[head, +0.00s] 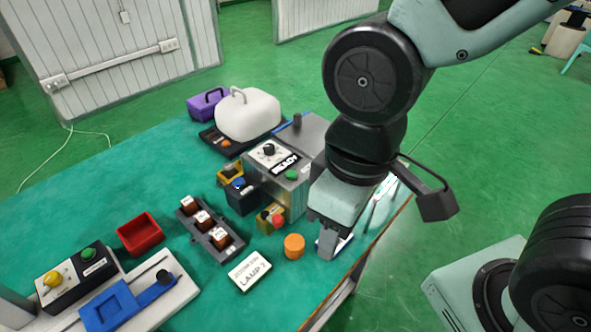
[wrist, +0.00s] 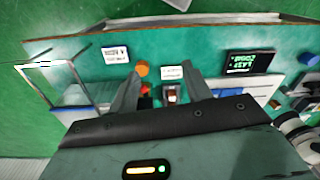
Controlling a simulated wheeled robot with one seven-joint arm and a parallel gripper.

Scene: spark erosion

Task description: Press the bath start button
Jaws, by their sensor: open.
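A grey machine box (head: 262,190) with a black knob and a READY display stands mid-table. I cannot read which is the bath start button. My gripper (head: 329,242) points down, right of the orange cylinder (head: 294,246). In the wrist view its fingers (wrist: 160,72) are apart with nothing visibly held; the orange cylinder (wrist: 142,68) shows near the left fingertip.
A black rack (head: 211,231) of brown bottles, a white sign (head: 250,271) and a red bin (head: 140,233) stand left. A control box with yellow and green buttons (head: 75,275) is at front left. A white rounded case (head: 248,115) is behind. Open table lies at left.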

